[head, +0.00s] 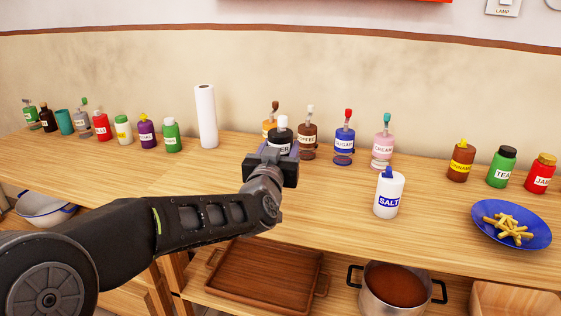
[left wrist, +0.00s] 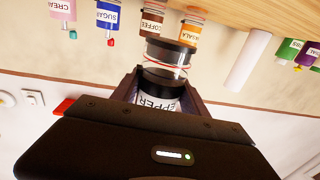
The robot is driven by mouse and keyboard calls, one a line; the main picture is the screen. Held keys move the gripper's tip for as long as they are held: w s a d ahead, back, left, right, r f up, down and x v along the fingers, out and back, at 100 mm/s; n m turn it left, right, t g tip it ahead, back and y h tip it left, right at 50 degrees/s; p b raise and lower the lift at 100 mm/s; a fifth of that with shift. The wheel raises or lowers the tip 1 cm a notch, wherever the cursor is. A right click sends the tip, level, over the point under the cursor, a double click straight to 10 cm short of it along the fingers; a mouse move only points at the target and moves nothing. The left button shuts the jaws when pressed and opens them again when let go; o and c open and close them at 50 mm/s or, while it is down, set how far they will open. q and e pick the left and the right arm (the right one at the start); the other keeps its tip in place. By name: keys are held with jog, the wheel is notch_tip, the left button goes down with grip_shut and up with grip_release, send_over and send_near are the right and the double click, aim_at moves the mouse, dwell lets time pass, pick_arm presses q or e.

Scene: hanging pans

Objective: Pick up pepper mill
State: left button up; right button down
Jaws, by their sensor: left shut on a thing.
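My right gripper is not in view.
Masala (head: 269,121), coffee (head: 307,138), sugar (head: 344,141) and cream (head: 382,150) bottles stand close behind and to the right. A salt shaker (head: 388,195) and a blue plate (head: 483,232) of fries are further right. A paper roll (head: 206,115) stands left. The left counter front is clear.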

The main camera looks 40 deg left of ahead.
pick_arm(q)
notch_tip(320, 180, up, 2)
jog(key=shift+r, duration=0.25)
jog(key=shift+f, duration=0.1)
dwell(0.4)
